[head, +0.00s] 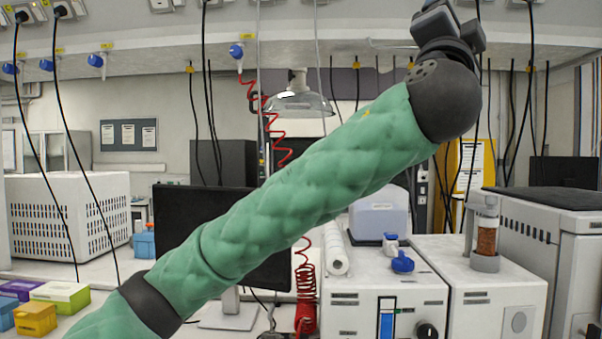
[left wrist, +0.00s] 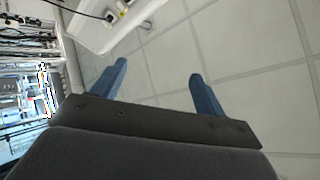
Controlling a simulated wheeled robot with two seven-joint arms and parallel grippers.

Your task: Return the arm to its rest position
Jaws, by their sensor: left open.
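My left arm, in green padding, crosses the head view from the lower left to the upper right. It ends in a dark wrist joint (head: 446,98) high in the picture, and its fingertips are not seen there. In the left wrist view my left gripper (left wrist: 158,72) has two blue fingers spread apart with nothing between them. My right gripper is not in view.
Behind the arm stand a black monitor (head: 180,215), a white perforated cabinet (head: 60,215) and white reactor units (head: 370,290). Coloured boxes (head: 60,293) sit at the lower left. Cables and a red coiled hose (head: 306,285) hang down. A white bench edge (left wrist: 95,35) shows in the wrist view.

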